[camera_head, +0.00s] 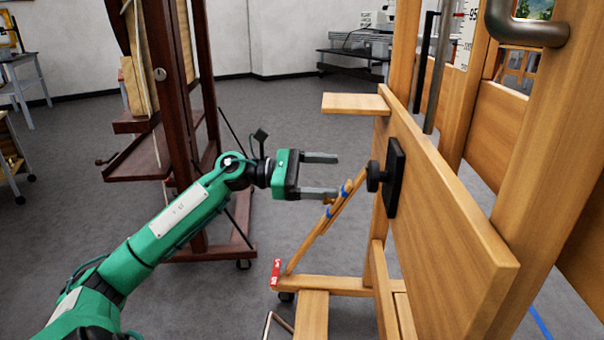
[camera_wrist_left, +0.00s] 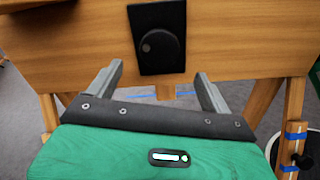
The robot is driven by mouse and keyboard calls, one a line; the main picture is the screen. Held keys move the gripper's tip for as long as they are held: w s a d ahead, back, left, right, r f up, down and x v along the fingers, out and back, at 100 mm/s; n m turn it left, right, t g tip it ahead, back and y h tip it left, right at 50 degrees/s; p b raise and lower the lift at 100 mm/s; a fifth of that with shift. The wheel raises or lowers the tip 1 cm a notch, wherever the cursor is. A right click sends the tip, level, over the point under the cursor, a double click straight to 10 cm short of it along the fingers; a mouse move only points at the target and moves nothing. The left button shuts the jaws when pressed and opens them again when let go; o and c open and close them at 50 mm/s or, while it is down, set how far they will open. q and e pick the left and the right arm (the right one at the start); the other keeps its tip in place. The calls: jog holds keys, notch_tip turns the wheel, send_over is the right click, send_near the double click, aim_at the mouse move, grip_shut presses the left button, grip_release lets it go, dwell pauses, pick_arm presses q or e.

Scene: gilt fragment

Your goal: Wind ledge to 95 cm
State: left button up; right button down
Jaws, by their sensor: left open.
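A light wooden easel-like frame stands at the right, with a broad wooden panel (camera_head: 450,215) across it. A black plate (camera_head: 396,180) with a round black knob (camera_head: 374,176) is fixed to the panel; in the left wrist view the knob (camera_wrist_left: 159,45) is ahead of the fingers. A flat wooden ledge (camera_head: 355,104) sticks out left at the panel's top. A white scale (camera_head: 467,32) shows "95"; no pointer reading is clear. My left gripper (camera_head: 336,175) is open and empty, left of the knob and apart from it. My right gripper is not in view.
A dark wooden easel (camera_head: 180,110) on casters stands behind my left arm. A slanted wooden strut with blue bands (camera_head: 327,222) rises below my left gripper. Grey floor (camera_head: 290,110) is clear behind.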

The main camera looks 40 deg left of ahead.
pick_arm(q)
jog(key=shift+v, duration=2.35)
